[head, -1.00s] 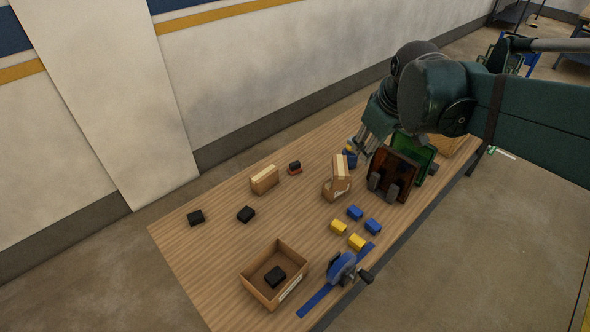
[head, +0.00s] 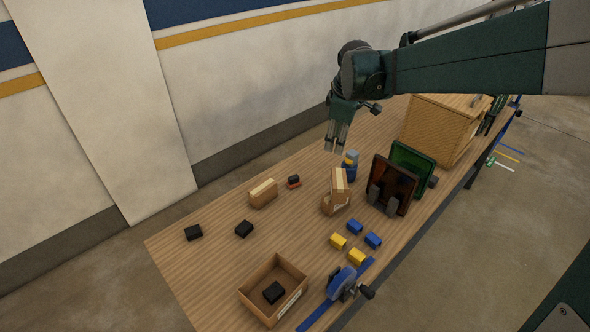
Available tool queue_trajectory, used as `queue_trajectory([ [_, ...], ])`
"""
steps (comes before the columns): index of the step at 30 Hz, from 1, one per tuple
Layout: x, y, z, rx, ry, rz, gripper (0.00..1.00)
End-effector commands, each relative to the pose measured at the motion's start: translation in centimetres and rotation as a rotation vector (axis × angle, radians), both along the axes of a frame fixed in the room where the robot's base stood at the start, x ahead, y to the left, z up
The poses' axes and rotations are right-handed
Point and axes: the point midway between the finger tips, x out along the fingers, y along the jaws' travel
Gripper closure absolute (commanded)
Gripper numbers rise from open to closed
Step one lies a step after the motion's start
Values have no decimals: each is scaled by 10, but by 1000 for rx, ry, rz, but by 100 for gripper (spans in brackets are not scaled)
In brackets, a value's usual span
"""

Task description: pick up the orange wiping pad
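A small orange-red pad (head: 293,185) lies on the wooden table, with a black block-like part on its top; it is too small to tell whether this is a handle or a separate block. It is the only orange, pad-like thing that I make out. My gripper (head: 335,150) hangs above the far side of the table, to the right of the pad and higher in the picture. Its fingers point down, with a gap between them and nothing visible in it.
A tan block (head: 263,193) stands left of the pad. An open carton (head: 290,270) is in front. Dark red (head: 393,183) and green panels (head: 412,165) stand farther right.

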Motion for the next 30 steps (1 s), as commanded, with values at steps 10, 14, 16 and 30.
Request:
queue_trajectory([
  [10, 55, 30, -43, -48, 49, 189, 67],
  [14, 74, 41, -60, -64, 66, 260, 67],
  [16, 83, 47, -71, -72, 77, 298, 67],
  [30, 141, 89, -150, -118, 140, 556, 67],
])
